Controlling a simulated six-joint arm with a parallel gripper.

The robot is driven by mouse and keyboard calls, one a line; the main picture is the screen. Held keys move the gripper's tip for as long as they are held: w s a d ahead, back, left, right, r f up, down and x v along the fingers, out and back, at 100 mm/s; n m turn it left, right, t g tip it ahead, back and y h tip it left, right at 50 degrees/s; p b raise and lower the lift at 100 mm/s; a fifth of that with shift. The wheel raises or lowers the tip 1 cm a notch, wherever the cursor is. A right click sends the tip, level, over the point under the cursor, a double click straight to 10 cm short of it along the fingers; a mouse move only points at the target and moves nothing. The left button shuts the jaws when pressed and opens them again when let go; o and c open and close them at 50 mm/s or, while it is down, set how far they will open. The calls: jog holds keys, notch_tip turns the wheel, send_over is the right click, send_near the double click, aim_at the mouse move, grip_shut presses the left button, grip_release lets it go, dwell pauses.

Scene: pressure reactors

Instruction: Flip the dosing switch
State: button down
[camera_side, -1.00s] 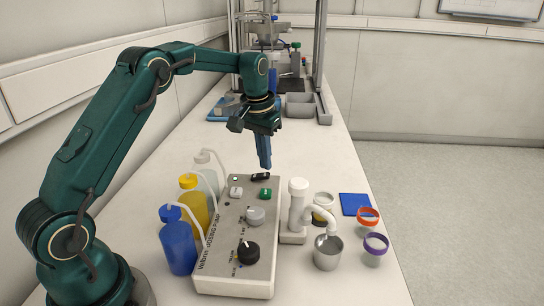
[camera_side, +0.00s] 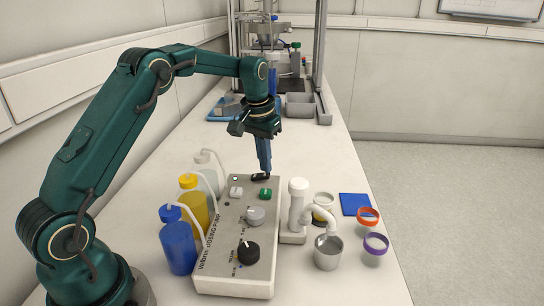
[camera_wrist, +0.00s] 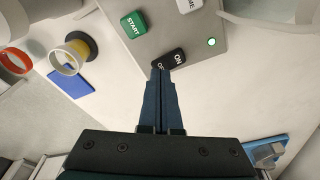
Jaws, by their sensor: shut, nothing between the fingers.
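The dosing switch (camera_side: 259,178) is a small black rocker at the far end of the grey dosing pump box (camera_side: 262,285). In the wrist view the switch (camera_wrist: 174,57) shows the word ON on its right part, and the OFF lettering on its left part is partly covered by my fingertips. My gripper (camera_side: 266,170) is shut and empty, pointing down. Its closed fingertips (camera_wrist: 160,68) are at the OFF end of the switch, seemingly touching it. Whether they press it is hard to tell. A small round light (camera_wrist: 211,42) on the box glows pale green.
A green START button (camera_wrist: 134,25) and a white button (camera_side: 236,193) sit close to the switch. Blue (camera_side: 178,247), yellow (camera_side: 193,208) and clear bottles stand left of the box. A white spout (camera_side: 298,205) and metal cup (camera_side: 327,255) stand right.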

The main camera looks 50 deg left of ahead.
jog(key=shift+f, duration=0.6)
jog(key=shift+r, duration=3.55)
notch_tip(320, 180, up, 7)
jog(key=t, duration=0.2)
send_over(265, 175)
jog(key=s+d, duration=0.2)
jog(key=d, duration=0.2)
jog(key=s+d+r+m+t, duration=0.15)
jog(key=s+d+r, duration=0.25)
jog(key=s, duration=0.4)
jog(key=s+d+f+m, duration=0.1)
jog(key=s+d+f, duration=0.2)
jog(key=s+f, duration=0.6)
jog(key=s, duration=0.4)
jog(key=shift+s+d+f, duration=0.2)
jog(key=shift+d+f, duration=0.15)
jog(key=shift+d, duration=0.05)
